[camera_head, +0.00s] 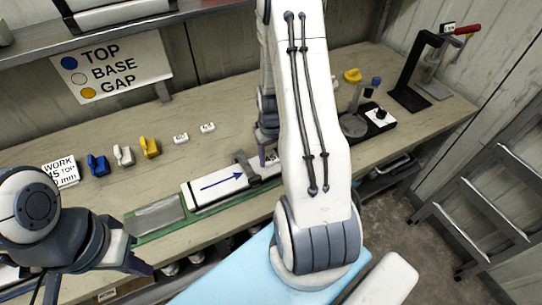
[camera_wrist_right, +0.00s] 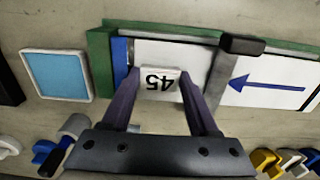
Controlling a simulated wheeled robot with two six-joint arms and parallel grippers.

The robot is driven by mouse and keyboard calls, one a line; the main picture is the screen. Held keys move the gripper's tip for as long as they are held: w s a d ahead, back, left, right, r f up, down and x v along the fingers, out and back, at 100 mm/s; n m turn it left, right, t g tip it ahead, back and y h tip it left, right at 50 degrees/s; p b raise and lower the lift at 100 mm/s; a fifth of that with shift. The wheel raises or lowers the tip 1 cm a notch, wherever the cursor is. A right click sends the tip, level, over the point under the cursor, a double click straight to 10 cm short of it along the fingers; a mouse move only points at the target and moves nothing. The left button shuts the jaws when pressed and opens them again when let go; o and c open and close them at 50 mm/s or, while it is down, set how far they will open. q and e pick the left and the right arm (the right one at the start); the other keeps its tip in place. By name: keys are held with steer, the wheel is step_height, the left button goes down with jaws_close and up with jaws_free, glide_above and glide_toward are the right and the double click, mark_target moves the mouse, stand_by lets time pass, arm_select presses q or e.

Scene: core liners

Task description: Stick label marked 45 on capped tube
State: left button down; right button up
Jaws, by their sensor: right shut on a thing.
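The capped tube (camera_head: 215,187) is white with a blue arrow and lies in a green cradle (camera_head: 160,233). In the right wrist view the tube (camera_wrist_right: 270,92) has a blue cap (camera_wrist_right: 121,62) at its left end. My right gripper (camera_wrist_right: 158,90) is shut on the white label marked 45 (camera_wrist_right: 158,80), held at the tube's capped end. I cannot tell whether the label touches the tube. The arm hides much of this in the head view. My left gripper (camera_head: 140,266) is at the lower left, away from the tube; its opening is unclear.
A dark clamp (camera_head: 246,168) crosses the tube. Two white labels (camera_head: 181,138) (camera_head: 207,128) and blue, white and yellow caps (camera_head: 149,147) lie behind the cradle. A light-blue pad (camera_wrist_right: 57,75) is beyond the tube's end. A black stand (camera_head: 412,95) is at the right.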

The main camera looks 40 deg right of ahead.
steer(key=o, duration=1.3)
steer(key=shift+o, duration=0.2)
steer(key=shift+r, duration=0.1)
steer(key=shift+r+p, duration=3.05)
steer(key=shift+r, duration=0.4)
